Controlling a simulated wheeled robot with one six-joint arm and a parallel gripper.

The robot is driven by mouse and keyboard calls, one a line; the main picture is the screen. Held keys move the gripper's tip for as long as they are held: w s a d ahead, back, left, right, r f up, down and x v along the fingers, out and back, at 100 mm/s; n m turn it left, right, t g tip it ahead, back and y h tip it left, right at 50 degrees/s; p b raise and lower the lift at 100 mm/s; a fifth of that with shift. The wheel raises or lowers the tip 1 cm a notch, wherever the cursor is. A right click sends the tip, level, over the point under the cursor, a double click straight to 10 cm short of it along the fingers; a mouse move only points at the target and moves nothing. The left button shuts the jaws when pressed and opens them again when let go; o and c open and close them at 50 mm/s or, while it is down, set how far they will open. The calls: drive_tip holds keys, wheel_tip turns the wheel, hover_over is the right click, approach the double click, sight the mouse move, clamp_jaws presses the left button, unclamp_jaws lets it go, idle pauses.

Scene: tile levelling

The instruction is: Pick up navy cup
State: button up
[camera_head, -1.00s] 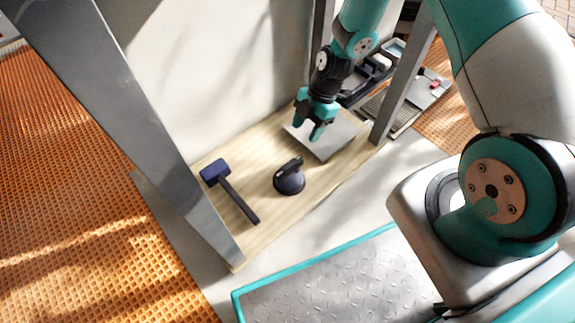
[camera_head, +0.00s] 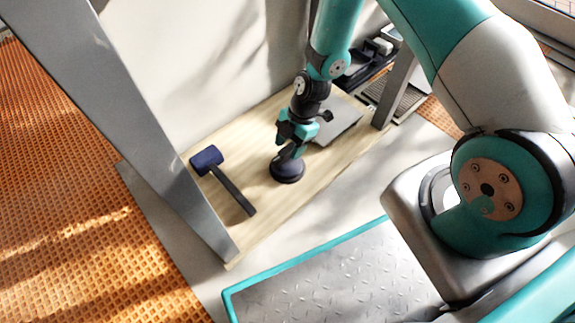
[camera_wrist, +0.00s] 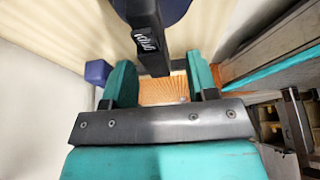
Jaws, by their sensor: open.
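The navy cup (camera_head: 287,173) is a round suction cup with a black handle, standing on the wooden board (camera_head: 325,180). My gripper (camera_head: 293,149) is just above it, pointing down, and hides most of the handle in the head view. In the wrist view the handle (camera_wrist: 150,40) reaches into the gap between the two open teal fingers (camera_wrist: 160,82), with part of the navy disc (camera_wrist: 176,10) behind it. The jaws are open. Whether a finger touches the handle I cannot tell.
A navy-headed mallet (camera_head: 233,190) lies on the board left of the cup. A grey tile (camera_head: 338,122) lies behind and right of it. Grey posts (camera_head: 190,190) and (camera_head: 397,88) stand at the board's left and right. A pale wall (camera_head: 210,75) is behind.

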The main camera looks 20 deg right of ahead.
drive_tip(key=b+x, duration=0.1)
drive_tip(key=x, duration=0.1)
drive_tip(key=b+x, duration=0.1)
drive_tip(key=x, duration=0.1)
drive_tip(key=shift+w+d+f, duration=0.1)
drive_tip(key=shift+w+d, duration=0.05)
drive_tip(key=shift+w, duration=0.05)
drive_tip(key=shift+c, duration=0.2)
clamp_jaws()
drive_tip(key=shift+r, duration=0.2)
